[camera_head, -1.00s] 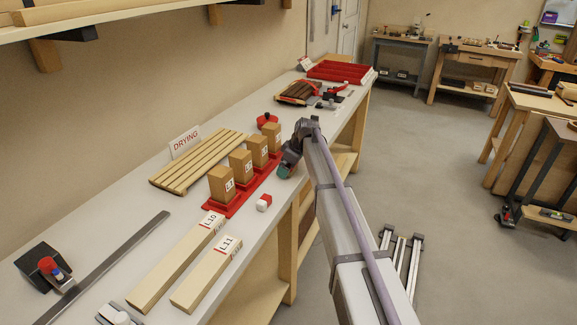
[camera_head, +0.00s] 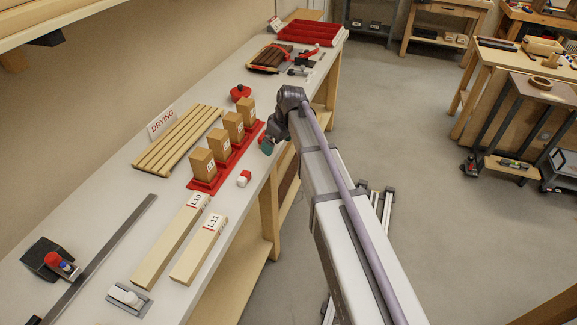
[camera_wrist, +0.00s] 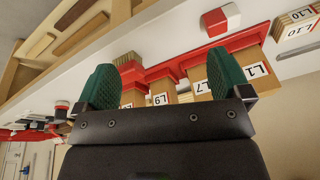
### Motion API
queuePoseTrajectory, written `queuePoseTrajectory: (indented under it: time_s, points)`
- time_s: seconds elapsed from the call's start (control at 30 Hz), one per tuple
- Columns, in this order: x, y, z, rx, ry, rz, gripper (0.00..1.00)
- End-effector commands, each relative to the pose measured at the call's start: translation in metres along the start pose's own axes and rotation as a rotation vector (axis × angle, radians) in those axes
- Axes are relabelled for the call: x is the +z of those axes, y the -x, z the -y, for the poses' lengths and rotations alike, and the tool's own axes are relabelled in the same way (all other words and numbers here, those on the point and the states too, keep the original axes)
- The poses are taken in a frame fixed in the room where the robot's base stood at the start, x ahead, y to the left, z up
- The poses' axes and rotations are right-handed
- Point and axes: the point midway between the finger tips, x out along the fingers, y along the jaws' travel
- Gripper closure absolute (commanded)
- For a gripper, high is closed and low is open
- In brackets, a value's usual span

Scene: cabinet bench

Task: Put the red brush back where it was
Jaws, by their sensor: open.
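A red-and-blue item (camera_head: 60,264) is at the black block at the left. My gripper (camera_head: 267,146) is at the bench's front edge, right of the wooden blocks. In the wrist view my gripper (camera_wrist: 160,88) has its green fingers wide apart with nothing held between them. Labelled wooden blocks show beyond the fingers.
Labelled wooden blocks (camera_head: 203,164) stand upright in the red tray. A slatted drying rack (camera_head: 178,140) is behind them. Two long boards (camera_head: 172,240) and a steel ruler (camera_head: 100,258) lie nearer. A red lidded pot (camera_head: 240,92) and a red ribbed tray (camera_head: 308,33) are farther back.

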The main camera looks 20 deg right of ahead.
Motion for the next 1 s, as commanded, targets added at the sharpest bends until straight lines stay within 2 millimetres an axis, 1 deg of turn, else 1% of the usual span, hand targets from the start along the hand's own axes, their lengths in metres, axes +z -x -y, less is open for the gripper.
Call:
queuePoseTrajectory:
  time_s: [0.03,0.07,0.1,0.2,0.23,0.3,0.37,0.53,1.0]
  points:
    - [0.054,0.007,0.051,0.015,-0.105,0.046,0.05]
    - [0.078,0.01,0.072,0.03,-0.183,0.077,0.05]
    - [0.109,0.014,0.098,0.054,-0.285,0.113,0.05]
    - [0.169,0.023,0.143,0.117,-0.492,0.179,0.05]
    - [0.18,0.025,0.151,0.134,-0.537,0.19,0.05]
    - [0.196,0.028,0.162,0.159,-0.605,0.206,0.05]
    - [0.199,0.029,0.163,0.168,-0.629,0.212,0.05]
    - [0.196,0.029,0.161,0.168,-0.632,0.212,0.05]
    - [0.195,0.028,0.161,0.166,-0.629,0.21,0.05]
